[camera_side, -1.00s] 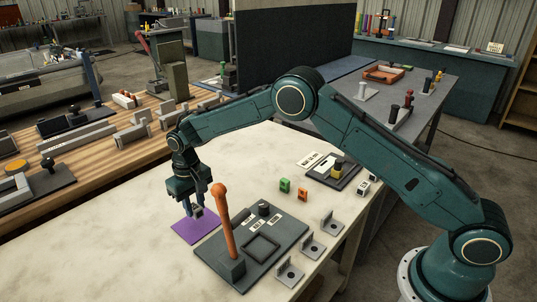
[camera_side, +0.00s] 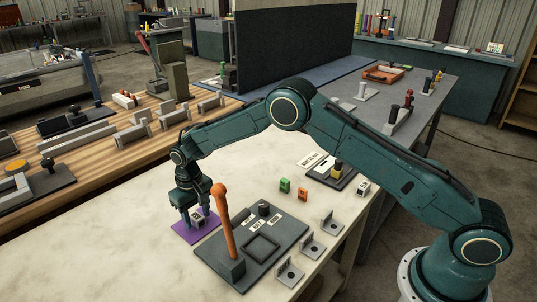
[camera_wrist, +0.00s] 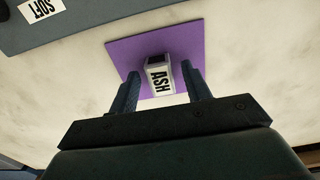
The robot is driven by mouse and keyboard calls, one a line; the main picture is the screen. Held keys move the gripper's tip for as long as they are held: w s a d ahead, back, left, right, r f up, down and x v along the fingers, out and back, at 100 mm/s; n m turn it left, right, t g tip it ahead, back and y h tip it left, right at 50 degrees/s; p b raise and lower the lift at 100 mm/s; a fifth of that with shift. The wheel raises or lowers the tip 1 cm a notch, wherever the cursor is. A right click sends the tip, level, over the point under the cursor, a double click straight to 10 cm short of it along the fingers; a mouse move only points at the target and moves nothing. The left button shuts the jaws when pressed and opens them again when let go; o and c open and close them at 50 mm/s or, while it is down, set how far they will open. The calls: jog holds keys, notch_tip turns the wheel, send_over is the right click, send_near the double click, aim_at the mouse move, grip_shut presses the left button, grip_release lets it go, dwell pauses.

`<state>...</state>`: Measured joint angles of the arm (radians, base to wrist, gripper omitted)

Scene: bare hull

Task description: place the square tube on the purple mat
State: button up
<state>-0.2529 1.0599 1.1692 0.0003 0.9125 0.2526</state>
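The square tube (camera_side: 198,221), a short pale grey block with a dark hollow end, stands on the purple mat (camera_side: 182,233). In the wrist view the tube (camera_wrist: 158,80) shows an "ASH" label and sits near the edge of the purple mat (camera_wrist: 205,45) nearest my gripper. My gripper (camera_side: 194,216) is down at the mat with a finger on each side of the tube. In the wrist view my gripper (camera_wrist: 160,78) is open, with a narrow gap between each finger and the tube. The tube's underside is hidden.
An upright orange handle (camera_side: 224,222) stands close to the right of my gripper, on a dark grey board (camera_side: 285,240). The pale tabletop (camera_side: 110,240) left of the mat is clear.

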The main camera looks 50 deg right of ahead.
jog(key=shift+r, duration=0.1)
notch_tip(320, 180, up, 12)
dwell(0.9)
jog(key=shift+r, duration=0.15)
dwell(0.3)
notch_tip(320, 180, up, 12)
jog(key=t, duration=0.1)
send_over(197, 217)
jog(key=s+d, duration=0.5)
jog(key=s, duration=0.2)
jog(key=s+d+r+t, duration=0.2)
jog(key=s+d+r, duration=0.3)
jog(key=s+r, duration=0.45)
jog(key=s+d+f+t, duration=0.1)
jog(key=s+d+f, duration=0.1)
jog(key=s, duration=1)
jog(key=s+d+f+t, duration=0.1)
jog(key=s+d+f, duration=0.1)
jog(key=s, duration=0.9)
jog(key=shift+s+d+t, duration=0.3)
jog(key=shift+s+d, duration=0.05)
jog(key=shift+d, duration=0.2)
